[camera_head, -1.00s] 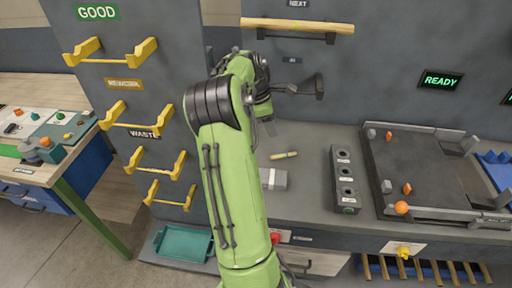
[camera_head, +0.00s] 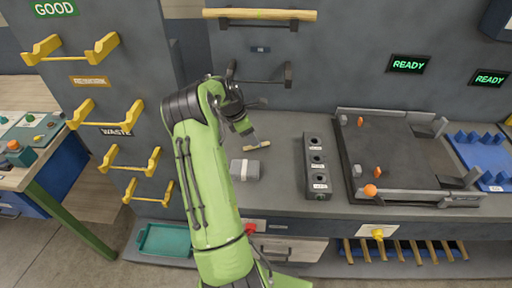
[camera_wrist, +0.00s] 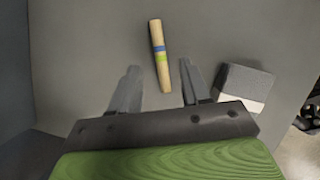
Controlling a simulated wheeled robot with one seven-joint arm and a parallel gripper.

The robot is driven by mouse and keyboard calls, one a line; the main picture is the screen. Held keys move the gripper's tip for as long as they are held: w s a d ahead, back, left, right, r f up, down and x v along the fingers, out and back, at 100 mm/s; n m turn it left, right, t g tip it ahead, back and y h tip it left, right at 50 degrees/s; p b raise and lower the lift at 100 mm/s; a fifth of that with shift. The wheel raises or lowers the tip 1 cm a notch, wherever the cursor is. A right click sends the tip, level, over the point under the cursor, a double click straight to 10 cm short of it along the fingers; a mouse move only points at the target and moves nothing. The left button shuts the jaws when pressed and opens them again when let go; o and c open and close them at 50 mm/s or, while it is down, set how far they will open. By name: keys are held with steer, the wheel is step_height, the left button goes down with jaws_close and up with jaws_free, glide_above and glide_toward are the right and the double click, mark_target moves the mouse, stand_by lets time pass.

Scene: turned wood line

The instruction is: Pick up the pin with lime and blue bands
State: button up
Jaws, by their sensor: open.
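The pin (camera_wrist: 158,55) is a short light-wood rod with a blue band and a lime band near its middle. It lies on the grey bench top, and in the head view the pin (camera_head: 256,146) lies behind the grey block. In the wrist view my gripper (camera_wrist: 158,75) is open and empty, with its two fingers apart.
A grey and white block (camera_wrist: 245,85) lies right of the fingers, also at the head view's bench front (camera_head: 245,170). A dark block with several holes (camera_head: 318,168) and a walled tray (camera_head: 400,200) stand to the right. Wall hooks hold a wooden rod (camera_head: 260,14).

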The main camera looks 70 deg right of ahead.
steer(key=x, duration=0.4)
steer(key=shift+f, duration=0.1)
steer(key=shift+a, duration=0.1)
steer(key=shift+c, duration=0.5)
jaws_close()
